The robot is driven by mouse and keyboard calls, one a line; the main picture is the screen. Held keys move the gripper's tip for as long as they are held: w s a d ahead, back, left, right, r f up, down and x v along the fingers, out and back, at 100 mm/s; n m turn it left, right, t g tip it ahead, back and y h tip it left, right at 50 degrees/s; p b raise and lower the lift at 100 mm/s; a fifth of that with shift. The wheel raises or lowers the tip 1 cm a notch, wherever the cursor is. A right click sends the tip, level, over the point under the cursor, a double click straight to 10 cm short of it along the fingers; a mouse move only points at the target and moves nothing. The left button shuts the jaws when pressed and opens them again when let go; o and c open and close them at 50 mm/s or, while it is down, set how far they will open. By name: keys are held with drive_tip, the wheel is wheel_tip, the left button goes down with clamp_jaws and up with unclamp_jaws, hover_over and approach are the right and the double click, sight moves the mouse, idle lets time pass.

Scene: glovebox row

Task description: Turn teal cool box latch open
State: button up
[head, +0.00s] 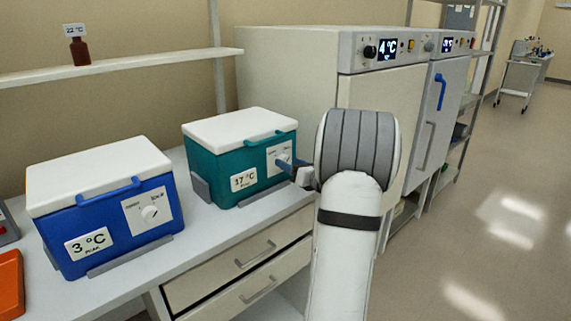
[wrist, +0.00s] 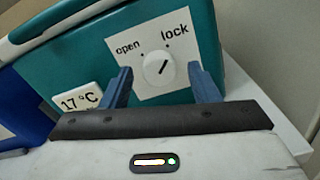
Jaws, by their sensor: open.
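The teal cool box (head: 218,163) stands on the bench with its white lid down and a 17 °C label on its front. Its latch is a round white knob (wrist: 152,75) on a white plate marked "open" at left and "lock" at right. The dark line on the knob slants up and right, toward the "lock" side. My gripper (wrist: 159,68) is open, with its blue fingers on either side of the knob and apart from it in the picture. In the head view my gripper (head: 291,165) is in front of the latch plate and partly hides it.
A blue cool box (head: 100,230) marked 3 °C stands to the left. White bench drawers (head: 240,262) are below. A large cabinet (head: 290,75) stands behind and to the right. A shelf with a brown bottle (head: 79,50) is above. The floor at right is clear.

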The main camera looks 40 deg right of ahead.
drive_tip(key=shift+w+a, duration=0.1)
drive_tip(key=shift+w, duration=0.7)
drive_tip(key=shift+c, duration=0.5)
